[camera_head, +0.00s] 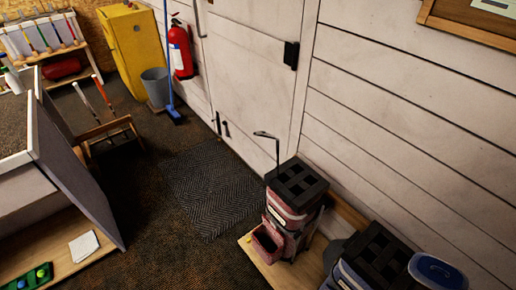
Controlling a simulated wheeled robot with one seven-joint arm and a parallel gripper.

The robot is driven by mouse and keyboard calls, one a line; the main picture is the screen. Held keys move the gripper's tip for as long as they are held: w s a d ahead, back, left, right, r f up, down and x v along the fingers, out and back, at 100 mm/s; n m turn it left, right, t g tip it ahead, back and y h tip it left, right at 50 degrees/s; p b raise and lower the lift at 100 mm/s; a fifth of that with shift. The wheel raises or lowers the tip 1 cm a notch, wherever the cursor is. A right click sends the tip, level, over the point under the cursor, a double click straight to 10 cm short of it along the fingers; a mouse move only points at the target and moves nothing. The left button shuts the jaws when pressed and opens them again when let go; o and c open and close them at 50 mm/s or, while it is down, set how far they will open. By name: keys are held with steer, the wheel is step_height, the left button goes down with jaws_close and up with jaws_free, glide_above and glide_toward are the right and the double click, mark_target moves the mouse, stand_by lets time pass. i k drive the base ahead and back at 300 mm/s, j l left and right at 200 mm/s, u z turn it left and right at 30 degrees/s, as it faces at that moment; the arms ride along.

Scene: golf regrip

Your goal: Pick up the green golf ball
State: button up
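A small bright green ball (41,273) sits in a dark green tray (30,279) at the bottom left corner of the head view. A blue item, perhaps another ball, lies beside it in the tray, and the picture edge cuts the tray off. The tray rests on a low wooden shelf (58,256) under a grey-sided counter. My gripper is not in view, so its state and its distance from the ball cannot be seen.
The counter's grey side panel (80,190) stands right of the shelf. A white card (84,246) lies on the shelf. Golf bags (295,205) stand on a low platform at the right. A rack (108,130) with clubs stands behind the counter. Floor around the dark mat (212,185) is clear.

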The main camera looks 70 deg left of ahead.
mark_target(41, 273)
steer(key=u, duration=3.9)
steer(key=i+j+u, duration=0.35)
steer(key=i, duration=0.6)
steer(key=i+u, duration=0.3)
steer(key=i, duration=0.6)
